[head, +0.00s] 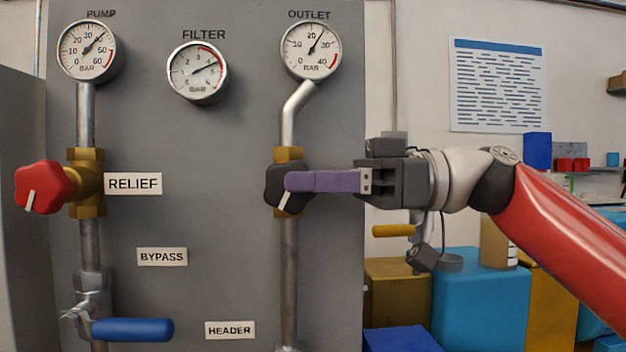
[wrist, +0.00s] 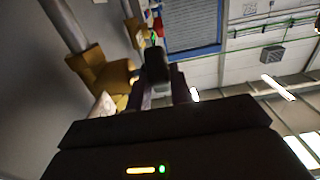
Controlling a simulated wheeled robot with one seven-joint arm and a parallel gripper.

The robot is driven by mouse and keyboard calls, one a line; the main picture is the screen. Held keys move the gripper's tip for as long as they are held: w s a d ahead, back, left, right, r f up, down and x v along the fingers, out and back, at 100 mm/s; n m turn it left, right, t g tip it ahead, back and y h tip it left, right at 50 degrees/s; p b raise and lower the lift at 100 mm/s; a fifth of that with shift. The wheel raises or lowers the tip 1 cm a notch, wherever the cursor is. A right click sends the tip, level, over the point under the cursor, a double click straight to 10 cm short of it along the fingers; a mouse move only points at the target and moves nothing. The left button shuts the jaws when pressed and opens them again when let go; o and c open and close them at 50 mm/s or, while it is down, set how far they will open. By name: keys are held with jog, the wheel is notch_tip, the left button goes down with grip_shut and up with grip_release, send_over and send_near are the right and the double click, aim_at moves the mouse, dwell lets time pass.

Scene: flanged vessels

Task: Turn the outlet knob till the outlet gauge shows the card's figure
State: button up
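The outlet gauge (head: 312,50) is a white dial at the top of the grey panel. Its needle points up and right, between 20 and 30, at roughly 25 bar. Below it, the black outlet knob (head: 285,199) with a white pointer mark sits on a brass valve; the mark points down and slightly left. My gripper (head: 292,182) reaches in from the right, its purple fingers at the knob and partly covering it. In the wrist view the dark knob (wrist: 157,65) sits between the fingers, which look closed on it. I see no card with a readable figure.
On the left are a red relief knob (head: 44,187), a blue lever (head: 132,329), and pump (head: 90,50) and filter (head: 198,72) gauges. A notice (head: 497,85) with unreadable text hangs on the wall. Coloured boxes (head: 480,305) stand below my arm.

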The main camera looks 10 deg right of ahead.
grip_shut()
jog(key=f+y+b, duration=0.1)
jog(key=b, duration=0.2)
jog(key=y+b, duration=0.1)
jog(key=b, duration=0.2)
jog(key=f+y+b, duration=0.1)
jog(key=b, duration=0.2)
jog(key=y+b, duration=0.2)
jog(key=b, duration=0.3)
jog(key=shift+f+y, duration=0.1)
jog(key=shift+y, duration=0.2)
jog(key=shift+r+y+b, duration=0.2)
jog(key=shift+y+b, duration=0.9)
jog(key=shift+b, duration=0.15)
jog(key=shift+r, duration=0.1)
jog(key=shift+o, duration=1.3)
grip_release()
